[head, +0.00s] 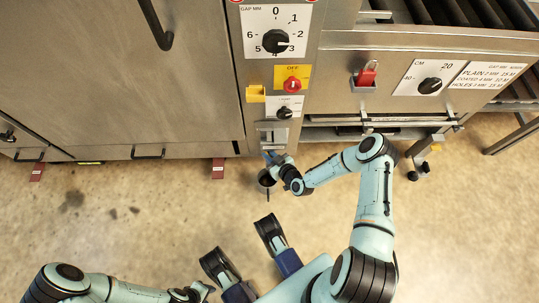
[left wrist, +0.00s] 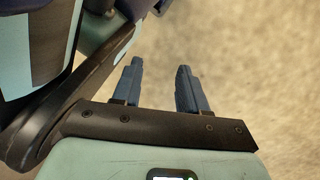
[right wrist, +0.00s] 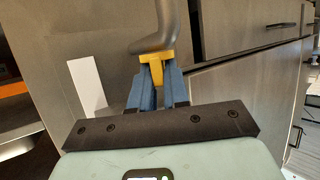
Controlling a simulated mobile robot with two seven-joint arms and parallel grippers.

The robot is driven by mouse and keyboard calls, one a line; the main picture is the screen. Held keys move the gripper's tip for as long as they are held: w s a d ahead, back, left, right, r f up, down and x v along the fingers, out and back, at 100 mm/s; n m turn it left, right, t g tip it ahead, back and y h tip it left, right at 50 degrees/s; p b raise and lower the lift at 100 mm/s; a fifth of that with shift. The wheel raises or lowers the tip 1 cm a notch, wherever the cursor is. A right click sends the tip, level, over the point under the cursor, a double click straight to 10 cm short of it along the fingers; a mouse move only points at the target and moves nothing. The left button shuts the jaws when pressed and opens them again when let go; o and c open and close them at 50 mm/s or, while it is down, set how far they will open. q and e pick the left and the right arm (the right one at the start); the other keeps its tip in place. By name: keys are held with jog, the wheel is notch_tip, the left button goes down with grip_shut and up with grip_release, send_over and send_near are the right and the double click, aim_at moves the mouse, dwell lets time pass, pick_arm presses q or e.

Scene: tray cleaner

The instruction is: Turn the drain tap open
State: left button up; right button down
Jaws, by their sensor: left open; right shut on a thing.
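In the right wrist view the drain tap's yellow handle (right wrist: 155,68) sits between the blue fingers of my right gripper (right wrist: 158,88), which is shut on it. A grey curved pipe (right wrist: 152,38) rises just above the handle. In the head view my right gripper (head: 270,158) is at the foot of the control column; the handle is hidden there by the gripper and wrist. My left gripper (left wrist: 157,78) is open and empty over bare floor in the left wrist view.
Above my right gripper is a column with a gap dial (head: 276,41), a red knob on a yellow plate (head: 292,84) and a smaller black knob (head: 284,112). A red switch (head: 367,75) is to the right. Steel doors (head: 120,90) fill the left. The floor (head: 130,230) is open.

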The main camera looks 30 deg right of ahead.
jog(key=m+h+p, duration=0.1)
jog(key=h, duration=0.1)
jog(key=m+h+p, duration=0.2)
jog(key=a+m+g+h+p, duration=0.1)
jog(key=m+h+p, duration=0.1)
jog(key=shift+w+m+g+h+p, duration=0.1)
jog(key=shift+m+g+h+p, duration=0.3)
jog(key=shift+m+h, duration=0.6)
pick_arm(q)
jog(key=w+d+r+t, duration=0.1)
jog(key=w+r+t, duration=0.3)
jog(key=w+r, duration=0.5)
jog(key=shift+w+d+m, duration=0.3)
jog(key=shift+w, duration=0.8)
pick_arm(e)
jog(key=c, duration=1.2)
grip_release()
pick_arm(q)
jog(key=shift+s, duration=0.1)
jog(key=s+d+r+g+p, duration=0.2)
jog(key=s+d+r+p, duration=0.1)
jog(key=s, duration=0.4)
jog(key=shift+d+r+m+h+p, duration=0.35)
jog(key=shift+r+p, duration=0.35)
jog(key=shift+r, duration=0.25)
pick_arm(e)
jog(key=v, duration=1.3)
jog(key=shift+a+r, duration=0.2)
